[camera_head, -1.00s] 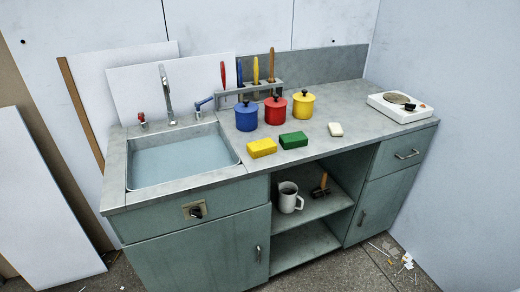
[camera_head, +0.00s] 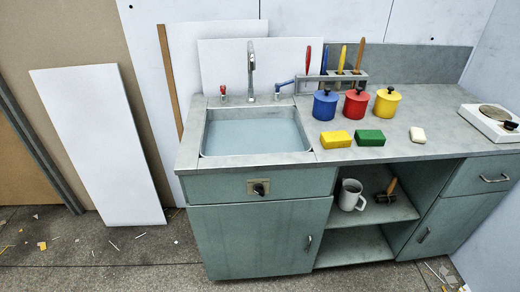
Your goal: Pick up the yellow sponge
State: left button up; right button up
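The yellow sponge (camera_head: 336,139) is a small block lying flat on the grey countertop (camera_head: 300,177), just right of the sink and near the front edge. A green sponge (camera_head: 370,138) lies close to its right. Neither of my grippers shows in the head view, so their place relative to the sponge cannot be seen.
Blue (camera_head: 325,103), red (camera_head: 356,103) and yellow (camera_head: 387,102) lidded pots stand behind the sponges. The water-filled sink (camera_head: 255,137) is to the left. A grey mug (camera_head: 351,195) stands on the open shelf below.

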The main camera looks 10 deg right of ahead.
aim_at(335, 140)
jog(key=z, duration=1.35)
jog(key=i, duration=0.9)
jog(key=u, duration=1.15)
